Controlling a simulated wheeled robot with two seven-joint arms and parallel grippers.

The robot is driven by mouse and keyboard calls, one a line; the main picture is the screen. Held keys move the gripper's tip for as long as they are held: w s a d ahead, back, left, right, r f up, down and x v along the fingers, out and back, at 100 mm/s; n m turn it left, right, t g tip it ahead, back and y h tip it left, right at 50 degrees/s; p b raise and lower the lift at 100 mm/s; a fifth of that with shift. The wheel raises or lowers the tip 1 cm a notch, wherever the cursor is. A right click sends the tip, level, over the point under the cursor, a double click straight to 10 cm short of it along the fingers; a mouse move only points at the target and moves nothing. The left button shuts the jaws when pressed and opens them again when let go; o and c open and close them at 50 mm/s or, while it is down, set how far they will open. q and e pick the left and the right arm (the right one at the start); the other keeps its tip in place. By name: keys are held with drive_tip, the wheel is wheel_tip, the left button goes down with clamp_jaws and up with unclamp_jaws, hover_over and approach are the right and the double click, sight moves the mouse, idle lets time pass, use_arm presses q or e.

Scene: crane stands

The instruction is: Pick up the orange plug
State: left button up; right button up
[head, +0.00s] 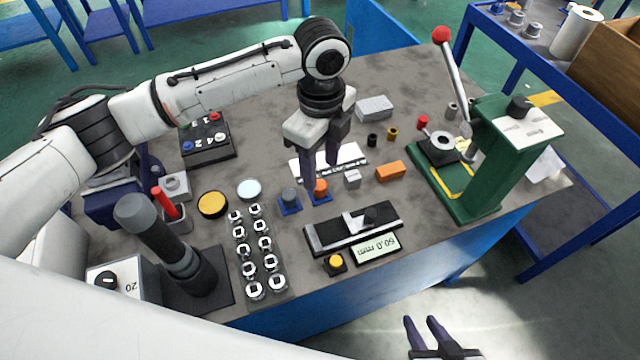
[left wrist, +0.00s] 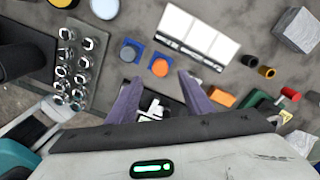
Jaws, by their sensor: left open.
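The orange plug (head: 321,186) is a short round peg on a blue square base, next to a grey plug (head: 290,195) on a similar blue base. The left wrist view also shows the orange plug (left wrist: 160,67), just beyond the gap between the fingertips. My right gripper (head: 422,320) is open and empty, in front of the table's edge.
A digital gauge block (head: 330,233) lies in front of the plugs, and a rack of sockets (head: 258,250) at left. An orange block (head: 390,171) and a small grey cube (head: 352,179) lie to the right. A green press (head: 490,165) stands further right. A white tray (head: 345,155) is behind.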

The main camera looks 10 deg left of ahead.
sight(320, 185)
use_arm(q)
wheel_tip(320, 185, down, 6)
drive_tip(key=shift+a+r, duration=0.15)
drive_tip(key=shift+r, duration=0.1)
drive_tip(key=shift+w, duration=0.1)
drive_tip(key=c, duration=1.2)
drive_tip(key=shift+o, duration=0.2)
wheel_tip(320, 185, up, 10)
